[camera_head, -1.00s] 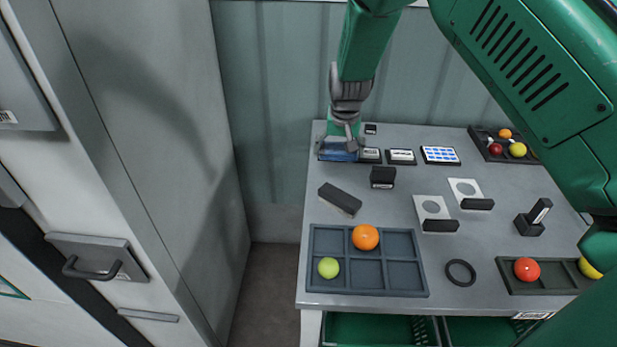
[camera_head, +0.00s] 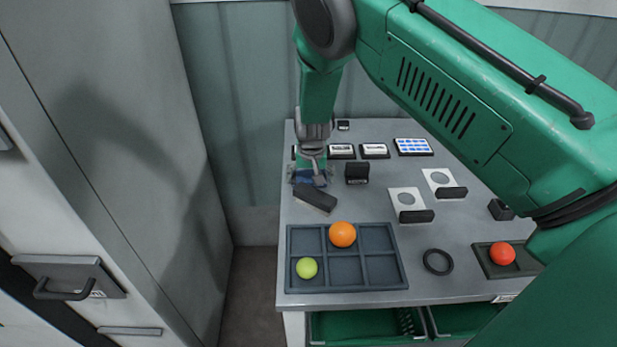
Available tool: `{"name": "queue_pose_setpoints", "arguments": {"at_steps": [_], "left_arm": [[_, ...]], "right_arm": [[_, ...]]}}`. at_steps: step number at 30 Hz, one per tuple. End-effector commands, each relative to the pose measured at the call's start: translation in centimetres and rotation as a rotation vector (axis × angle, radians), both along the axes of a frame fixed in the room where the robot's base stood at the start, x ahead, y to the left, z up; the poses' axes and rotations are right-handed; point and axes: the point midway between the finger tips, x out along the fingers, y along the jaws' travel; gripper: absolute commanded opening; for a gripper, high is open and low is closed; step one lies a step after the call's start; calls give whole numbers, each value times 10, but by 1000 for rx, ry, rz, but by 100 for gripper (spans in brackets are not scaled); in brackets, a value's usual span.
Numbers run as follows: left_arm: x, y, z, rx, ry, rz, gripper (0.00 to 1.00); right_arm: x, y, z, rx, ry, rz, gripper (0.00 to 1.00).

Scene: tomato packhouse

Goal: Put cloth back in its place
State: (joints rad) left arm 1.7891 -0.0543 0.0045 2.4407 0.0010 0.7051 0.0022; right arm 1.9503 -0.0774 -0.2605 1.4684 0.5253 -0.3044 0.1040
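The blue cloth (camera_head: 318,182) shows as a small blue patch between and below the fingers of my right gripper (camera_head: 311,176). My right gripper points down at the left part of the table and looks shut on the cloth; its fingers partly hide it. The cloth is right behind a dark oblong block (camera_head: 316,198); I cannot tell whether they touch or how high the cloth is above the table. My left gripper is not in view.
A grid tray (camera_head: 373,271) holds an orange ball (camera_head: 342,234) and a green ball (camera_head: 307,267). Label stands (camera_head: 375,151) line the back. A black ring (camera_head: 438,262) lies at the front. A tall grey cabinet (camera_head: 150,150) stands left. My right arm covers the table's right side.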

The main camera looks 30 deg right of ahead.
Motion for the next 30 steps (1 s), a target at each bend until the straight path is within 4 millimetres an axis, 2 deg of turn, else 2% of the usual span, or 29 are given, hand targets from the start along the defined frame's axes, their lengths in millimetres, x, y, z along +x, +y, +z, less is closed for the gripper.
{"name": "queue_pose_setpoints", "arguments": {"at_steps": [8,12,17,24,30], "left_arm": [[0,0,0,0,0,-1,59],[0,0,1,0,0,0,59],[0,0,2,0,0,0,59],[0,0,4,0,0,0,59],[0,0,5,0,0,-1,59]], "right_arm": [[0,5,2,-6,0,1,100],[-1,6,11,-7,0,2,100],[-7,8,38,-4,-2,1,100],[-18,12,86,-2,-1,1,100],[-24,17,111,-4,0,1,100]]}}
